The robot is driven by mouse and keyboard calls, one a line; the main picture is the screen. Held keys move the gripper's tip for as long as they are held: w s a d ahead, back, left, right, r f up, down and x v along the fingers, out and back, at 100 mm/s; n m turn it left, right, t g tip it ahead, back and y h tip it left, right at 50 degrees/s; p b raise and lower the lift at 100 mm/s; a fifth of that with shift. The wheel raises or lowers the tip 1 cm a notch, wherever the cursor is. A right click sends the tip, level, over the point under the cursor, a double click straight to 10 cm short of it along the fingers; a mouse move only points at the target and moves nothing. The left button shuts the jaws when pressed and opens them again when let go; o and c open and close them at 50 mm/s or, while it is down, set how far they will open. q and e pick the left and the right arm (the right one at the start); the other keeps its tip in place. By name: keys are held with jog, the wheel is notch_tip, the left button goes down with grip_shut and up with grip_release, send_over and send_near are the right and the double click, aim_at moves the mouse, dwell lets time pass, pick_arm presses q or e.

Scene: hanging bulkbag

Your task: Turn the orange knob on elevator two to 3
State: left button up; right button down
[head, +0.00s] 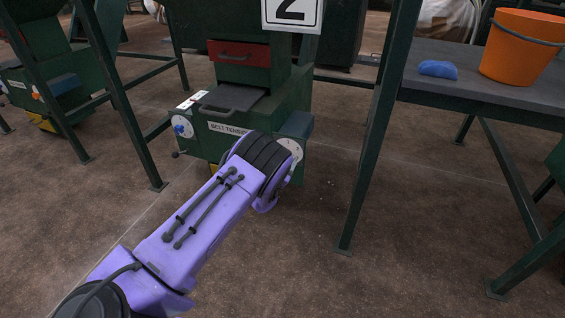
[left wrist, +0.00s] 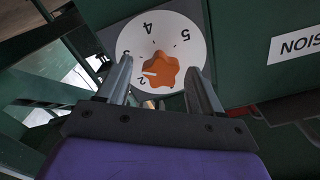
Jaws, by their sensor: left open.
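Elevator two is the green machine (head: 235,60) under the white "2" sign (head: 291,12) in the head view. Its white numbered dial (head: 293,149) shows at the lower right, partly behind my purple left arm. In the left wrist view the orange knob (left wrist: 163,72) sits on the white dial (left wrist: 160,32) with numbers including 2, 3, 4 and 5. The knob's white mark points at about 2. My left gripper (left wrist: 160,68) is open, with one finger on each side of the knob. I cannot tell whether they touch it. In the head view this gripper is hidden behind my arm.
A blue knob on another dial (head: 182,127) is at the machine's lower left. A green frame post (head: 375,130) stands to the right. A table (head: 485,82) holds an orange bucket (head: 520,48) and a blue cloth-like item (head: 437,69). The floor at the lower right is clear.

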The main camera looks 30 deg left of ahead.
pick_arm(q)
jog(key=p+v, duration=0.3)
jog(key=v, duration=0.7)
pick_arm(e)
jog(key=shift+m+t+h, duration=0.5)
jog(key=shift+t, duration=0.1)
jog(key=r, duration=0.1)
jog(key=w+r, duration=0.1)
jog(key=r, duration=0.2)
jog(key=shift+w+d, duration=0.15)
jog(key=shift+d, duration=0.1)
pick_arm(q)
jog(key=shift+d, duration=0.1)
